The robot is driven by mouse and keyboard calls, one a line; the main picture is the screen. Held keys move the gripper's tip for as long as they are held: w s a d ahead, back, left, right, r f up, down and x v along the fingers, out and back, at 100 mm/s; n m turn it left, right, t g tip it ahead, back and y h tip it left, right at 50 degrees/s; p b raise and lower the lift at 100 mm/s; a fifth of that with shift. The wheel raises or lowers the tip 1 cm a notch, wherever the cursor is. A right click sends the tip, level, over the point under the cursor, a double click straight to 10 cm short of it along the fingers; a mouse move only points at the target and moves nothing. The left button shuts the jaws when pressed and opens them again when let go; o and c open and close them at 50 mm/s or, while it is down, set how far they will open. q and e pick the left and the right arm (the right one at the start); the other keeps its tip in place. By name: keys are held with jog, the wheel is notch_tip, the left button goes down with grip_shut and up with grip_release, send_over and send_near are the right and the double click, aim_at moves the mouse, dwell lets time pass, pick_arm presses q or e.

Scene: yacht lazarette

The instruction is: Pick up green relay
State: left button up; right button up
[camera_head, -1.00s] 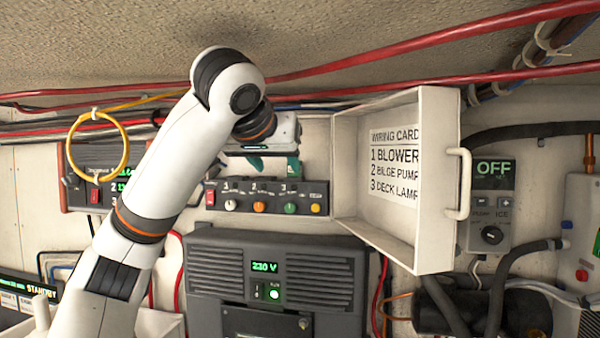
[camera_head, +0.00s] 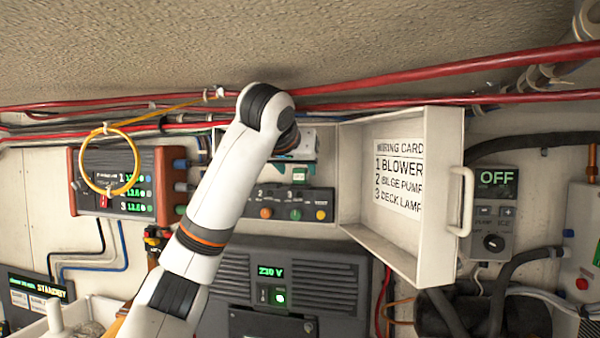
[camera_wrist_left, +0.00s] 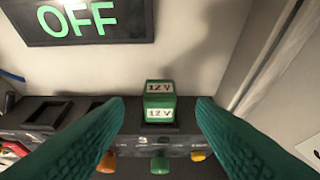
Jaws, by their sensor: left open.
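The green relay (camera_wrist_left: 160,104) is a small block with white "12 V" labels, upright in a socket of the black relay panel (camera_wrist_left: 75,128). In the head view, the relay (camera_head: 300,176) shows above the green knob. My left gripper (camera_wrist_left: 160,100) is open, its two green textured fingers to the left and right of the relay with a gap on each side. In the head view, my left arm partly covers the gripper (camera_head: 298,155), which is at the panel just above the relay. My right gripper is out of view.
An open white cabinet door (camera_head: 439,190) with a wiring card stands right of the panel. Empty sockets (camera_wrist_left: 45,112) lie left of the relay. A display reading OFF (camera_wrist_left: 85,20) is above. Red cables (camera_head: 430,75) run overhead; a 230 V unit (camera_head: 335,285) is below.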

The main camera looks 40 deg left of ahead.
aim_at(299, 168)
pick_arm(q)
jog(key=shift+w+a+p, duration=0.3)
jog(key=shift+w+a, duration=0.05)
jog(key=shift+w, duration=0.25)
jog(key=shift+w+a+p, duration=0.3)
jog(key=shift+w, duration=0.25)
jog(key=shift+w+a+f, duration=0.15)
jog(key=shift+w+f, duration=0.1)
jog(key=shift+f, duration=0.1)
jog(key=shift+s, duration=0.15)
jog(key=shift+c, duration=0.2)
jog(key=shift+c, duration=1.4)
jog(key=c, duration=0.7)
jog(key=shift+c, duration=0.2)
jog(key=shift+r, duration=0.2)
